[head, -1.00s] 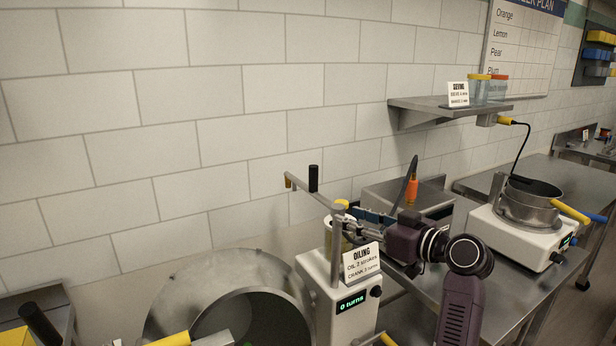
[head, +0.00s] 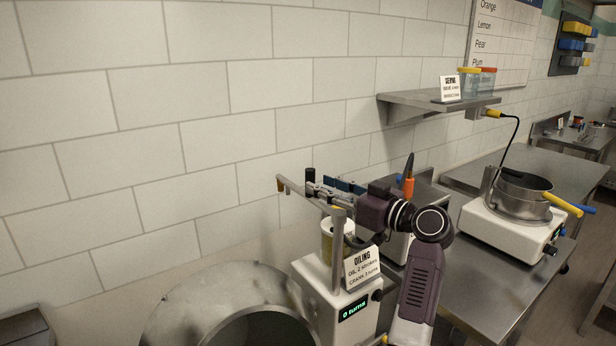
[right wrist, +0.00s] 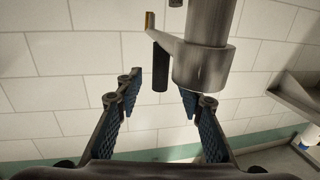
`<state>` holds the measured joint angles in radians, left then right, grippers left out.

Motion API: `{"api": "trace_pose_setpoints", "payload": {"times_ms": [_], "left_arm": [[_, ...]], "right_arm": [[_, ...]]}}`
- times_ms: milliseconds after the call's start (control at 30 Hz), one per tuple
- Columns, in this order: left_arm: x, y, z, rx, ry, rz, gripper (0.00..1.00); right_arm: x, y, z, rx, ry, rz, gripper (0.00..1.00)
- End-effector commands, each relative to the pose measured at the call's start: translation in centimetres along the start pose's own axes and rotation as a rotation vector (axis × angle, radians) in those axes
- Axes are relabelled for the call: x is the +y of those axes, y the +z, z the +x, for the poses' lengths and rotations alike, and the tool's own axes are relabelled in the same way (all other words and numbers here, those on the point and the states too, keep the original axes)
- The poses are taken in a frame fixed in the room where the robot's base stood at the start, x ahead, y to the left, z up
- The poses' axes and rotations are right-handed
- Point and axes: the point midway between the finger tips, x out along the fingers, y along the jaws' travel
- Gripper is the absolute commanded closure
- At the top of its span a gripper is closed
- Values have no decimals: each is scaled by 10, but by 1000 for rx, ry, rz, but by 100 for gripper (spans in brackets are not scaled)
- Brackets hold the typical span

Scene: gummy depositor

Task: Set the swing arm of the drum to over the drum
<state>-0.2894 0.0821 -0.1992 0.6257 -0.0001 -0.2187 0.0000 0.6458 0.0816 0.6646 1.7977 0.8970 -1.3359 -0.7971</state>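The swing arm (head: 296,190) is a metal bar on top of the oiling unit's post (head: 337,245). It points left and back, with a yellowish tip at its far end and an upright black handle (head: 309,174). The open drum (head: 180,310) lies lower left; I cannot tell whether the tip is above its rim. My right gripper (head: 318,190) is at the swing arm beside the handle. In the right wrist view, its fingers (right wrist: 158,92) are spread, with the black handle (right wrist: 160,68) seen between them. Contact is not clear. My left gripper is out of view.
The white oiling unit (head: 318,300) bears a sign (head: 362,268) and a display reading 0 turns. A yellowish container (head: 328,238) stands behind the post. A tiled wall (head: 150,150) is close behind. A pot station (head: 510,225) and wall shelf (head: 420,103) are at right.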

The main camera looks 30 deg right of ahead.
Motion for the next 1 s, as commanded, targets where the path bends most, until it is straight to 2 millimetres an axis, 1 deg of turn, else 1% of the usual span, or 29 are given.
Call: {"api": "trace_pose_setpoints", "payload": {"times_ms": [33,100,233,400,633,667,967,1000], "left_arm": [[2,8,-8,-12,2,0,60],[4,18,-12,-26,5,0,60],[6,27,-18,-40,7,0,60],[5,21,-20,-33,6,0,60],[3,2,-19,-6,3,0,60],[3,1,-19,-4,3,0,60],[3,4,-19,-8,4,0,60],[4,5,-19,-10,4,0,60]], "right_arm": [[-1,-4,10,1,-4,6,65],[-1,-4,21,1,-3,5,65],[0,-3,37,0,-1,3,65],[0,0,47,-1,-1,1,65],[0,0,47,-1,0,0,65],[0,0,47,-1,0,0,67],[0,0,47,-1,0,0,100],[0,0,47,-1,0,0,100]]}}
